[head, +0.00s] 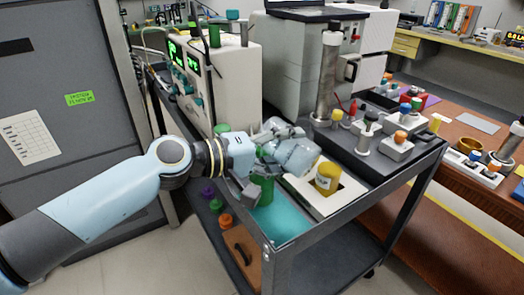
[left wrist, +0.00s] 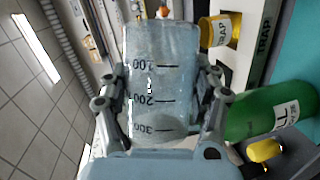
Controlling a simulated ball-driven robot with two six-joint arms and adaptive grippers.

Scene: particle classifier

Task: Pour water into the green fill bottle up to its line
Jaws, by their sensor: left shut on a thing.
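My left gripper (head: 277,145) is shut on a clear beaker (head: 297,156) and holds it tilted above the cart. In the left wrist view the beaker (left wrist: 162,85) sits between both fingers (left wrist: 165,100), with 100, 200 and 300 marks; its water level is hard to make out. The green fill bottle (head: 263,190) stands below the gripper, partly hidden by it. In the left wrist view the green bottle (left wrist: 270,112) is right of the beaker and apart from it, with a white label partly showing. Its fill line cannot be made out. My right gripper is not in view.
A yellow bottle (head: 327,179) marked TRAP stands on a white plate (head: 318,203) right of the green bottle. A teal surface (head: 283,219) lies in front. A white instrument (head: 229,75) stands behind. The dark cart top (head: 345,150) holds a metal cylinder (head: 328,80) and several small capped items.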

